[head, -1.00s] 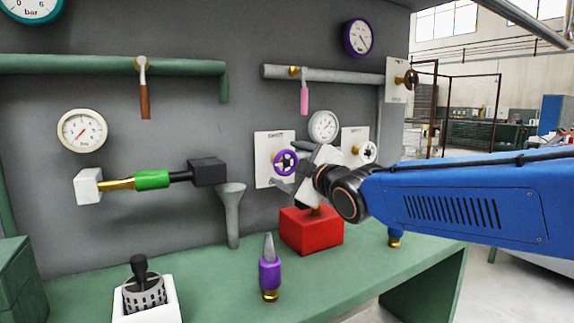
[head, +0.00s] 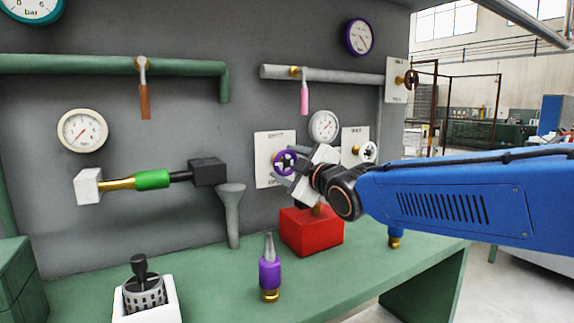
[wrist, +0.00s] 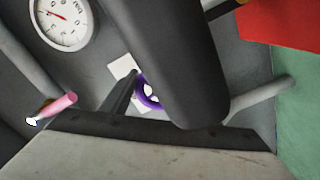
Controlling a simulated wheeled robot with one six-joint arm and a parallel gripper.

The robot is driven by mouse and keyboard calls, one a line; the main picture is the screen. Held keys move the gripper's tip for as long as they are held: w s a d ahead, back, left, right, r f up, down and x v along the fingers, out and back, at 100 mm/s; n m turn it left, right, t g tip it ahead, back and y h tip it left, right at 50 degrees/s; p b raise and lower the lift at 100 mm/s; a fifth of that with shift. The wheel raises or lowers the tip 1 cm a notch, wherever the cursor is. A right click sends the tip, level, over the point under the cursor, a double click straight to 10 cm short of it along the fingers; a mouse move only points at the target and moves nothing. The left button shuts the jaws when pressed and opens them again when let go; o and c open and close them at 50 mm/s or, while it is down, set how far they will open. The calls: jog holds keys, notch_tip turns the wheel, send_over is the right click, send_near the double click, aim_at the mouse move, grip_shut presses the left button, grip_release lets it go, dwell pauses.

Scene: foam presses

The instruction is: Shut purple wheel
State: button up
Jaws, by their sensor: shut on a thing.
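The purple wheel (head: 284,162) is mounted in front of a white plate (head: 266,160) on the grey wall. It also shows in the wrist view (wrist: 148,95), partly hidden behind a dark finger. My gripper (head: 289,166) is at the wheel's right side, with its fingers at the rim. It is shut on the purple wheel. The gripper body is tilted, and the exact contact is partly hidden in both views.
A pink-handled lever (head: 304,100) hangs above. A grey funnel (head: 231,205) is to the left.

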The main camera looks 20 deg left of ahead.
jog(key=m, duration=0.4)
jog(key=shift+f, duration=0.1)
jog(key=shift+a+m, duration=0.1)
jog(key=shift+m, duration=2.1)
jog(key=shift+s+f, duration=0.1)
jog(key=o, duration=1.1)
jog(key=shift+c, duration=0.2)
jog(key=v, duration=1.7)
jog(key=shift+s, duration=0.2)
